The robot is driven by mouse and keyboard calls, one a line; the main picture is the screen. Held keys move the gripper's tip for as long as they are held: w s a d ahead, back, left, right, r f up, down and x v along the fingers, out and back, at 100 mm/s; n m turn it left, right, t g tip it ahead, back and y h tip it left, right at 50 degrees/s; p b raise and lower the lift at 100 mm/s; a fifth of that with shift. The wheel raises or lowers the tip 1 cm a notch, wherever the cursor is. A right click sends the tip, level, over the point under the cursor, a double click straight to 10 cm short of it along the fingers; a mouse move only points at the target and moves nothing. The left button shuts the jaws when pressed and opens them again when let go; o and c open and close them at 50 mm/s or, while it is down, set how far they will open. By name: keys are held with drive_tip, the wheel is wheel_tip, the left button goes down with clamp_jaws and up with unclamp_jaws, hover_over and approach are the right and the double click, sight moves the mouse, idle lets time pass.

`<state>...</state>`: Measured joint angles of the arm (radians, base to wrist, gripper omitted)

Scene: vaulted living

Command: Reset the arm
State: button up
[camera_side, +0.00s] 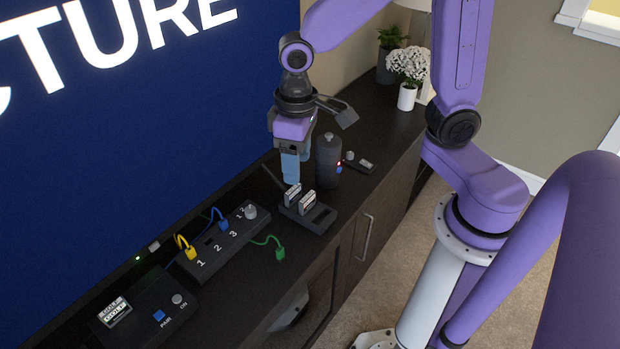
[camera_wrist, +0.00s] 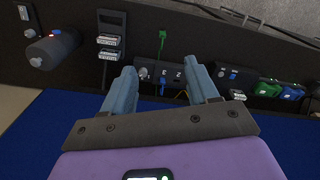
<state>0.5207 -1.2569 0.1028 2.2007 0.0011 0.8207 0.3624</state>
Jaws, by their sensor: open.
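My gripper (camera_side: 291,178) hangs over the dark cabinet top, fingers pointing down, beside a dark cylinder. In the wrist view my gripper (camera_wrist: 162,82) shows two blue fingers spread apart with nothing held between them. The cartridge rack (camera_side: 322,219) with two grey-labelled cartridges stands on the cabinet below and in front of the fingers. It also shows in the wrist view (camera_wrist: 112,17), left of the fingers. The numbered switch box (camera_side: 225,240) lies to the left, and it shows between the fingers in the wrist view (camera_wrist: 152,73).
The dark cylinder (camera_side: 328,160) stands close right of my gripper. A yellow plug (camera_side: 187,249) and a blue plug (camera_side: 219,221) sit on the switch box; a green cable (camera_side: 270,243) lies in front. A console (camera_side: 145,310) is at lower left. The blue screen (camera_side: 120,150) rises behind.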

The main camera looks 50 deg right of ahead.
drive_tip(key=s+d+r+n, duration=0.1)
drive_tip(key=s+d+n, duration=0.2)
drive_tip(key=s, duration=0.5)
drive_tip(key=s+d+r+n, duration=0.1)
drive_tip(key=s+d+n, duration=0.2)
drive_tip(key=s+n, duration=0.2)
drive_tip(key=s, duration=0.3)
drive_tip(key=shift+d+r, duration=0.15)
drive_tip(key=shift+d, duration=0.2)
drive_tip(key=shift+w, duration=0.1)
idle(0.8)
